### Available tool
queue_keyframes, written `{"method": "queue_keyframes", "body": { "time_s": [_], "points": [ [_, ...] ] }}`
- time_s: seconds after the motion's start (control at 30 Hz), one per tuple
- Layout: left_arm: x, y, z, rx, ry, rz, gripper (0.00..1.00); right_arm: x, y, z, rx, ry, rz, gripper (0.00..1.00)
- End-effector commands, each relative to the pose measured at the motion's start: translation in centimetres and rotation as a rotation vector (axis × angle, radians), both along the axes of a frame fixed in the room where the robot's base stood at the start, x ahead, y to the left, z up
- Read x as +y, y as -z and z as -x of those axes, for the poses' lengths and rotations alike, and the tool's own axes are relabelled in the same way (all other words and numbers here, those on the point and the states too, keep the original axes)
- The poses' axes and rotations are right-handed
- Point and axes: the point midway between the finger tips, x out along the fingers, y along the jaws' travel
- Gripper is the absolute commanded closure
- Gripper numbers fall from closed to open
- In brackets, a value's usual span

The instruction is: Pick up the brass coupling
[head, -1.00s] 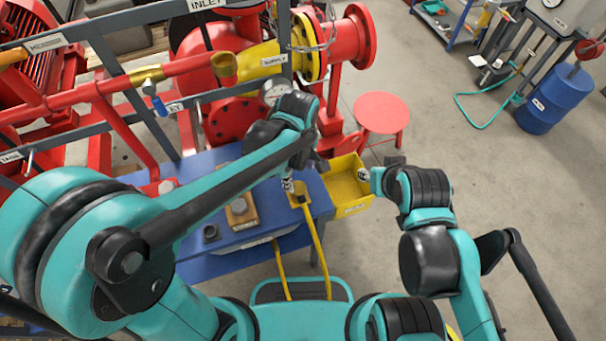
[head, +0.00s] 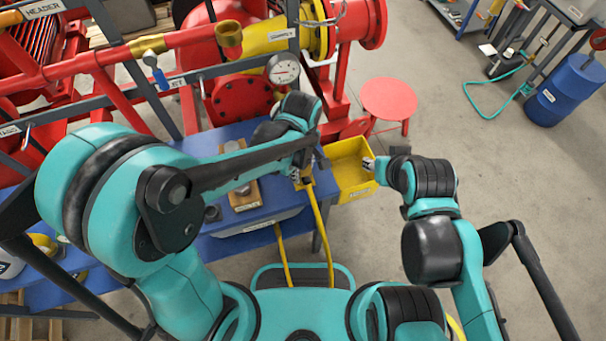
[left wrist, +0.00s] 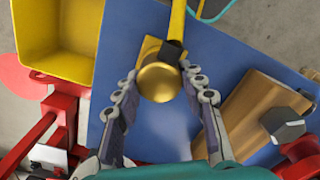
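The brass coupling (left wrist: 160,82) shows in the left wrist view as a round brass end, with a black sleeve and a yellow hose (left wrist: 178,22) running up from it. It is over the blue table (left wrist: 225,55), beside a small yellow-tan piece. My left gripper (left wrist: 162,92) is open, one finger on each side of the coupling, with gaps visible. In the head view my left gripper (head: 305,168) is above the table's right end; the coupling is mostly hidden there. My right gripper (head: 370,166) is beside the yellow bin, its fingers too small to judge.
The yellow bin (head: 352,190) adjoins the table's right end. A wooden block (left wrist: 238,118) with a grey hex piece (left wrist: 283,124) sits near the coupling. Red pump piping (head: 240,92) stands behind the table. A red stool (head: 390,98) stands beyond the bin; open floor lies right.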

Motion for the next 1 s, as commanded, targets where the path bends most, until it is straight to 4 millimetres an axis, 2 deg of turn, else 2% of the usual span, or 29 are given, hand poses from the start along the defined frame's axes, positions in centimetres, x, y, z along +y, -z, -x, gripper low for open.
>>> {"method": "queue_keyframes", "body": {
  "time_s": [0.43, 0.57, 0.7, 1.0],
  "points": [
    [0.0, -0.6, 0.0, 0.001, 0.000, -0.001, 0.95, 0.0, -0.3, 0.0, 0.000, 0.000, 0.000, 0.60],
    [0.0, -2.0, 0.0, 0.001, 0.000, -0.001, 0.95, 0.0, -1.1, 0.0, 0.000, 0.000, 0.000, 0.60],
    [0.0, -4.9, 0.1, 0.000, 0.001, 0.000, 0.95, 0.0, -2.4, 0.0, 0.000, 0.000, 0.000, 0.60],
    [-4.6, -8.7, 5.7, 0.001, 0.007, -0.001, 0.95, 0.0, -4.4, 0.0, 0.000, 0.000, 0.000, 0.60]
  ]
}}
